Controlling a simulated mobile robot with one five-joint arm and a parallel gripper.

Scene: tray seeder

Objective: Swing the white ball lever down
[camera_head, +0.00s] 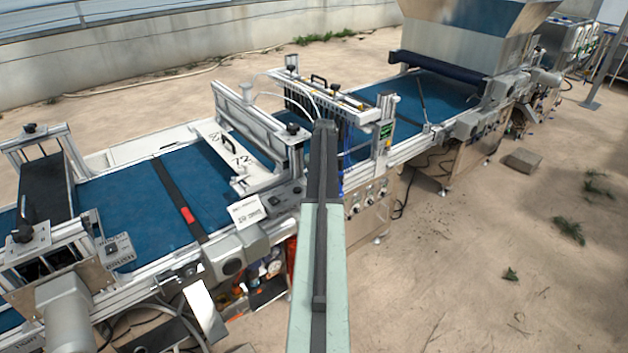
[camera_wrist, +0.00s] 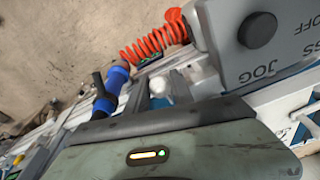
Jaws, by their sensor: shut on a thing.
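In the wrist view, the white ball lever (camera_wrist: 179,84) shows as a small pale rounded knob just beyond the dark front edge of my gripper. My gripper (camera_wrist: 172,90) is shut on it, with the fingers close around the knob. The lever's stem and its exact angle are hidden. In the head view my arm reaches away toward the seeding machine and covers the gripper and the lever.
A grey control box marked JOG (camera_wrist: 255,40) is close at the right, beside a coiled orange hose (camera_wrist: 155,40). A blue fitting (camera_wrist: 111,85) stands left. In the head view, the blue conveyor belt (camera_head: 130,215) and a metal hopper (camera_head: 460,35) line the machine. Open floor lies right.

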